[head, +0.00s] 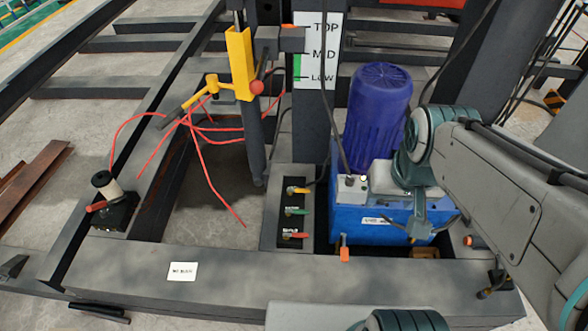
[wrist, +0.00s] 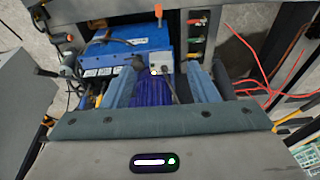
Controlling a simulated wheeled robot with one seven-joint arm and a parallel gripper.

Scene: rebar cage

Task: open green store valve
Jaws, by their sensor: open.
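The green store valve (head: 298,211) is the middle lever of three on a dark upright panel, left of the blue power unit. A yellow lever (head: 298,190) is above it and a red lever (head: 295,235) below. The green lever also shows in the wrist view (wrist: 195,40), near the top, beyond the fingertips. All three levers lie roughly sideways. My gripper (head: 418,222) is over the blue unit, to the right of the valve panel and apart from it. In the wrist view my gripper (wrist: 164,70) is open, with nothing held between its fingers.
The blue power unit (head: 365,225) with its tall purple-blue motor (head: 378,112) stands close under my arm. An orange-tagged lever (head: 344,252) sticks out at its front. A yellow clamp (head: 240,65) and loose red cords (head: 212,170) are left of the panel. A dark beam (head: 230,272) runs along the front.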

